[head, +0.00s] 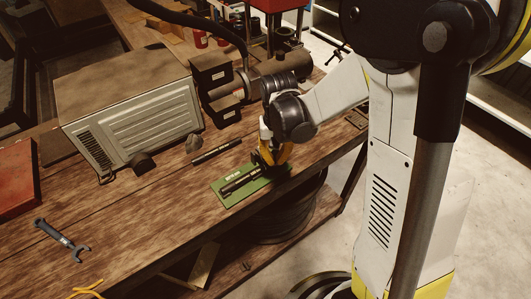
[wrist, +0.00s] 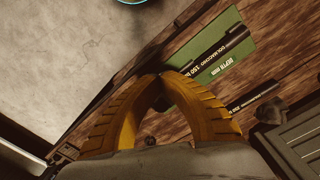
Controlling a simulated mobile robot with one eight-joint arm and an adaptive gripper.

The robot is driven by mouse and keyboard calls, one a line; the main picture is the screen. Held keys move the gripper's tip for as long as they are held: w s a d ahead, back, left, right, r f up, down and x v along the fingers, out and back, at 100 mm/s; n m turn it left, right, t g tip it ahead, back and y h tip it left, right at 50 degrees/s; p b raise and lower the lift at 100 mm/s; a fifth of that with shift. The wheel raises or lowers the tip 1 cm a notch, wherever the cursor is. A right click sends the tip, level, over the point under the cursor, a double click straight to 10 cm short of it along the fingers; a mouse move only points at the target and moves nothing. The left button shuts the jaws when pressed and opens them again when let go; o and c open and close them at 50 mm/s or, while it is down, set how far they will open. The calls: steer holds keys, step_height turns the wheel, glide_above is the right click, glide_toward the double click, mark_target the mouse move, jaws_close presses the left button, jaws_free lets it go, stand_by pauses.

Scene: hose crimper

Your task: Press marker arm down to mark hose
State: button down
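A flat green plate (head: 222,189) with white lettering lies near the table's front edge; it also shows in the wrist view (wrist: 236,58). A dark bar with printed text (wrist: 218,52) lies along the plate. I cannot tell whether it is the hose or the marker arm, and no separate marker arm is clear. A second dark printed rod (head: 216,151) lies on the table behind the plate. My gripper (head: 262,160) is low over the plate's right end. Its yellow fingertips (wrist: 160,77) meet, with nothing visible between them. Contact with the plate or bar cannot be told.
A grey vented box (head: 140,105) stands behind the plate, with dark machine blocks (head: 212,80) to its right. A small dark lump (head: 194,143) lies by the rod. A wrench-like tool (head: 62,240) lies at the left. The table between tool and plate is clear.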

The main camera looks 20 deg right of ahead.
step_height(320, 180, up, 9)
steer(key=p, duration=0.5)
steer(key=shift+p, duration=0.3)
steer(key=shift+s+f+b, duration=0.1)
steer(key=shift+f+b, duration=0.1)
steer(key=shift+b, duration=0.25)
steer(key=s+f+n+t+b, duration=0.1)
steer(key=s+f+t+b, duration=0.2)
steer(key=s+b, duration=0.3)
steer(key=s+f+n+t+b, duration=0.1)
steer(key=s+f+t+b, duration=0.2)
steer(key=b, duration=1.1)
steer(key=s+t, duration=0.1)
steer(key=s, duration=0.2)
steer(key=shift+s, duration=0.3)
